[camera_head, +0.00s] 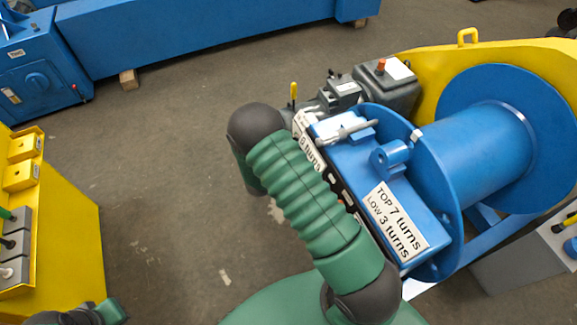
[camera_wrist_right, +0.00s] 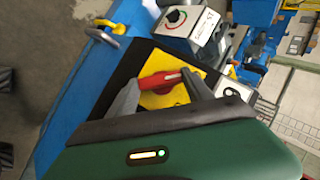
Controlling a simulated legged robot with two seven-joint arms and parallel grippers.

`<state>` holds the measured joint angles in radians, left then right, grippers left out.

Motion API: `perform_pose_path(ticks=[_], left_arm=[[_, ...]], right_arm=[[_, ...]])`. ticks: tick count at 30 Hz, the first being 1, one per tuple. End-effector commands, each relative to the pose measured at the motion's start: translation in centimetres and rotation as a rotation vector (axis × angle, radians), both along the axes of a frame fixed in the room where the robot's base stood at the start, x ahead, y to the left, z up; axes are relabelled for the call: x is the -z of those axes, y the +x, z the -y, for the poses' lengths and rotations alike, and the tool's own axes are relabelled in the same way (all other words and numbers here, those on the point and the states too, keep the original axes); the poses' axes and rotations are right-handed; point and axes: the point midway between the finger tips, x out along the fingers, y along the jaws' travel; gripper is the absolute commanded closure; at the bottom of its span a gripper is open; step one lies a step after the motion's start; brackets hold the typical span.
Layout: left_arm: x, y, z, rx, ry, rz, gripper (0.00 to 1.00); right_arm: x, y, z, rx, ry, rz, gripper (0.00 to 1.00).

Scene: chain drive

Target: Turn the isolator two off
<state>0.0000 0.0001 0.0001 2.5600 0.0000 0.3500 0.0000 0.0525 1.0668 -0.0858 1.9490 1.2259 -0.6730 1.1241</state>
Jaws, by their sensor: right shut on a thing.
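In the right wrist view, a red switch handle (camera_wrist_right: 159,81) sits on a yellow plate (camera_wrist_right: 172,97) on a dark panel. It lies nearly level in the picture. My right gripper (camera_wrist_right: 161,78) has a finger at each end of it and is shut on it. At the left edge a blue cabinet (camera_head: 20,100) bears a round blue knob (camera_head: 37,81) and a small label too small to read surely.
A blue winch drum (camera_head: 480,150) with a yellow side plate (camera_head: 440,62) stands at the right. A yellow console (camera_head: 70,235) with levers is at the left. In the wrist view, a grey box (camera_wrist_right: 190,28) with a dial adjoins the switch. Open floor lies between.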

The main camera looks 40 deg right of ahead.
Motion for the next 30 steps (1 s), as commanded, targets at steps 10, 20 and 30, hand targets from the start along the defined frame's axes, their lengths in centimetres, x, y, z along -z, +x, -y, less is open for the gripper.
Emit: perform_pose_path(ticks=[10,20,30], left_arm=[[-1.33,-0.01,0.00,0.000,0.000,0.000,1.00],[-1.31,0.00,0.00,0.000,0.000,0.000,1.00],[-1.34,0.00,0.00,0.000,0.000,0.000,1.00]], right_arm=[[0.08,0.15,-0.24,-0.041,0.029,-0.071,0.81],[0.20,0.12,-0.27,-0.044,0.030,-0.077,0.81],[0.06,0.03,-0.11,-0.041,0.027,-0.075,0.19]])
